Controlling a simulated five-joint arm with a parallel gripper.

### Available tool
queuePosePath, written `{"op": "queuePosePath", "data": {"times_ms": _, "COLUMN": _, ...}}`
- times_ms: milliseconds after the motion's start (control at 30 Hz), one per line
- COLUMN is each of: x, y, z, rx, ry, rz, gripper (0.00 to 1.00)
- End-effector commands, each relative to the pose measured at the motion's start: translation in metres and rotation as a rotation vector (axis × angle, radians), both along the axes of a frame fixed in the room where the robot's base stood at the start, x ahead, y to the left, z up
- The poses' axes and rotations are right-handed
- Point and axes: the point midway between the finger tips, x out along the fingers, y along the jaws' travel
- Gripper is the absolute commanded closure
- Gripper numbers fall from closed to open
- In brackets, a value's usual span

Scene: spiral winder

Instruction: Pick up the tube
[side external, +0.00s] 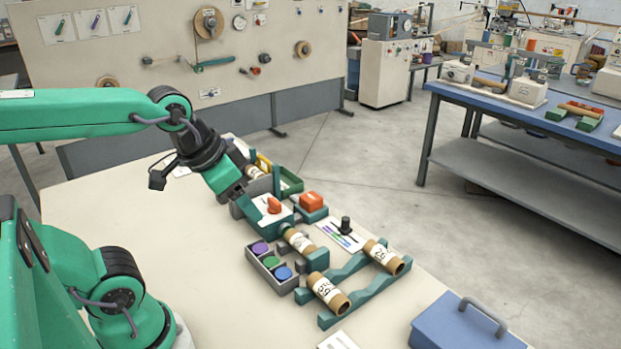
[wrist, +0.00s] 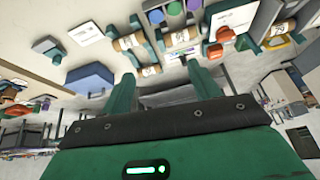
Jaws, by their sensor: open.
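Several brown cardboard tubes with white labels are in view. Two rest on a teal cradle rack (side external: 365,301): the far tube (side external: 383,256) and the near tube (side external: 328,292). Another tube (side external: 298,240) sits at the winder, beside its white panel with an orange knob (side external: 273,205). A fourth tube (side external: 256,173) lies near the green tray, partly hidden by my arm. My gripper (side external: 258,192) is above the far end of the bench, apart from the rack tubes. In the wrist view its two fingers (wrist: 165,76) are spread with nothing between them. Tubes (wrist: 125,42) show beyond the fingertips.
A grey box with purple, green and blue round tops (side external: 271,262) stands beside the winder. A blue toolbox (side external: 465,325) stands at the near right. The left bench is clear.

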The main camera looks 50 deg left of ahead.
Motion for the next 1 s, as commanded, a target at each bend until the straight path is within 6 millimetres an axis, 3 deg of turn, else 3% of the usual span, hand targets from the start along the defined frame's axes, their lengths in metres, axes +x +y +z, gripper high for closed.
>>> {"op": "queuePosePath", "data": {"times_ms": 467, "x": 0.063, "y": 0.014, "z": -0.023, "rx": 0.194, "ry": 0.162, "rz": -0.451, "gripper": 0.39}}
{"op": "queuePosePath", "data": {"times_ms": 767, "x": 0.104, "y": 0.026, "z": -0.055, "rx": 0.280, "ry": 0.259, "rz": -0.780, "gripper": 0.39}}
{"op": "queuePosePath", "data": {"times_ms": 1000, "x": 0.134, "y": 0.038, "z": -0.090, "rx": 0.319, "ry": 0.323, "rz": -1.052, "gripper": 0.39}}
